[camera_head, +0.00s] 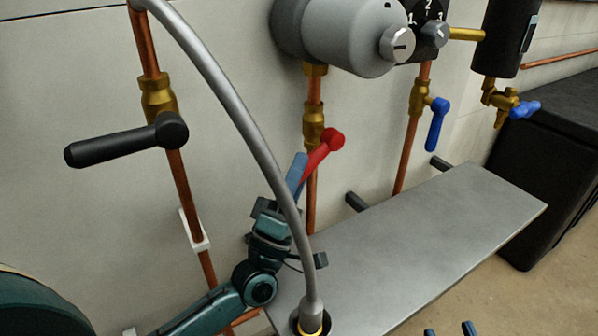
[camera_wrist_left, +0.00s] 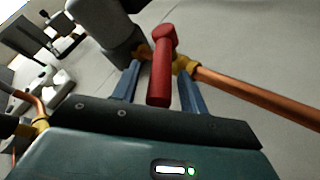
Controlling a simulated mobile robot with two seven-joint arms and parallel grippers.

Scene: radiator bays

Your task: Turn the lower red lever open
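One red lever (camera_head: 321,152) shows in the head view, on a brass valve (camera_head: 313,125) of a copper pipe below a grey cylinder. It slants from its round hub at upper right down to the left. My left gripper (camera_head: 300,168) is at its lower end. In the left wrist view the red lever (camera_wrist_left: 161,75) lies between the two blue fingers of my left gripper (camera_wrist_left: 158,78), with gaps on both sides. The fingers are open and partly hide the lever's lower end in the head view. My right gripper (camera_head: 450,329) shows only two separated fingertips at the bottom edge.
A grey hose (camera_head: 225,95) arches in front of my left wrist. A metal shelf (camera_head: 420,240) juts out below the valve. A black lever (camera_head: 125,140) is on the left pipe, and blue levers (camera_head: 437,125) are to the right. A black box (camera_head: 545,150) stands far right.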

